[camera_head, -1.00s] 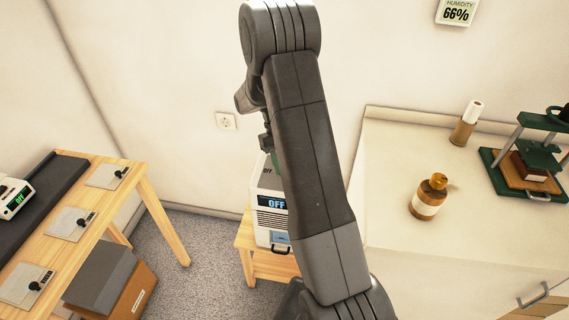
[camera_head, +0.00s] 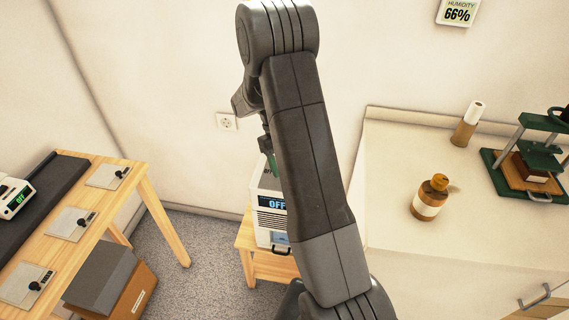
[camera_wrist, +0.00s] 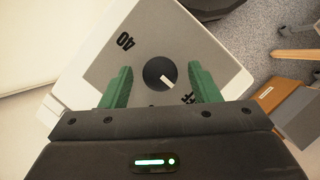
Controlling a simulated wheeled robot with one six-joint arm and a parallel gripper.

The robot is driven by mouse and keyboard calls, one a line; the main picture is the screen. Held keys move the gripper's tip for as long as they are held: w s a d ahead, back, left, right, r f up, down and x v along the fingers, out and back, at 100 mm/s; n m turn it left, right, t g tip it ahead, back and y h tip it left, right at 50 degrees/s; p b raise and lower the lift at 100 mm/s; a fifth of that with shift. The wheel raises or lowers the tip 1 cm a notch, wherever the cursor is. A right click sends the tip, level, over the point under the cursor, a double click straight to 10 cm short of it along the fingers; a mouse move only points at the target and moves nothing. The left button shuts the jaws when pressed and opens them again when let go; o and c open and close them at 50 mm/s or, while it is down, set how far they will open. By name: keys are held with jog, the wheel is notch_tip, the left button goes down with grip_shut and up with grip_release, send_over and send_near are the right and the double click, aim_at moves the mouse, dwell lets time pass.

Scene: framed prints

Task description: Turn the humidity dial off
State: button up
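The humidity dial (camera_wrist: 159,74) is a round dark knob with a pale pointer line, on the grey top plate of a white machine (camera_wrist: 228,66). A printed 40 shows at the plate's upper left, and another marking near the right finger is partly hidden. My gripper (camera_wrist: 160,88) is open above the dial, its green fingers on either side of it and apart from it. In the head view the machine (camera_head: 272,222) stands on a small wooden stand and its display reads OFF. My arm hides part of the machine, and the dial is not visible there.
A wall display (camera_head: 457,12) reads humidity 66%. A wooden table (camera_head: 150,200) with several grey plates stands at left, boxes (camera_head: 112,285) beneath it. A pale counter (camera_head: 390,180) at right holds a brown bottle (camera_head: 429,200) and a green press (camera_head: 535,165).

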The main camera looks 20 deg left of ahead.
jog(key=v, duration=1.4)
jog(key=shift+f, duration=0.15)
jog(key=x, duration=1.3)
jog(key=shift+s+d+f, duration=0.1)
jog(key=shift+d+f, duration=0.05)
jog(key=shift+f, duration=0.2)
